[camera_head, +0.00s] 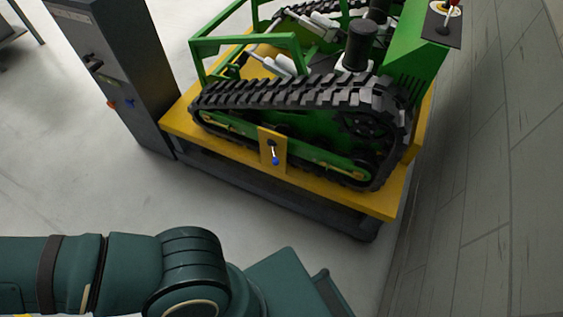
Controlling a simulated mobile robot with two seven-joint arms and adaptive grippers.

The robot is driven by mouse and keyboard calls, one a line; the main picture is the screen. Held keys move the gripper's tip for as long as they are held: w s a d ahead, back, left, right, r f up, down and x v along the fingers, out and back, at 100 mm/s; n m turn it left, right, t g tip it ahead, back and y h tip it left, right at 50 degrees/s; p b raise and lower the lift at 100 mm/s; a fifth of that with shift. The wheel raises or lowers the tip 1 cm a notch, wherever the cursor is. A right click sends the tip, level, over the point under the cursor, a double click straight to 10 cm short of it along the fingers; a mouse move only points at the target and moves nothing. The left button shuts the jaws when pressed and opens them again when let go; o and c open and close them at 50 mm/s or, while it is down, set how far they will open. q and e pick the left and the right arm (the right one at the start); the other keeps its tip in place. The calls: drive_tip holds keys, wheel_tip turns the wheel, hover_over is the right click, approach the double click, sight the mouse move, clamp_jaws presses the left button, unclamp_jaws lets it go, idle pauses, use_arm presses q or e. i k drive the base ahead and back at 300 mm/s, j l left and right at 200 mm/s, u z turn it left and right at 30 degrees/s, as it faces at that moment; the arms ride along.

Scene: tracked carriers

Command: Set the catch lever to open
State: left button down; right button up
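A small lever with a blue knob (275,160) sits on a yellow upright plate (264,150) at the near side of the tracked carrier (310,148). Its short pale shaft runs down from a dark pivot, with the knob at the lower end. Another lever with a red handle (453,4) stands on a dark plate at the top right, cut by the picture edge. Which one is the catch lever is not marked. My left arm crosses the bottom of the view; its gripper is not visible. My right gripper is not in view either.
The carrier stands on a yellow platform (384,201) with a dark base. A grey cabinet (122,75) with orange and blue knobs stands at its left. A grey wall (480,190) runs along the right. The floor (60,165) in front and left is clear.

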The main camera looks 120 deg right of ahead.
sight(276, 161)
drive_tip(key=z, duration=0.5)
drive_tip(key=l+z, duration=0.1)
drive_tip(key=z, duration=1.35)
drive_tip(key=l+z, duration=0.1)
drive_tip(key=z, duration=0.9)
drive_tip(key=k+j+z, duration=0.15)
drive_tip(key=z, duration=0.8)
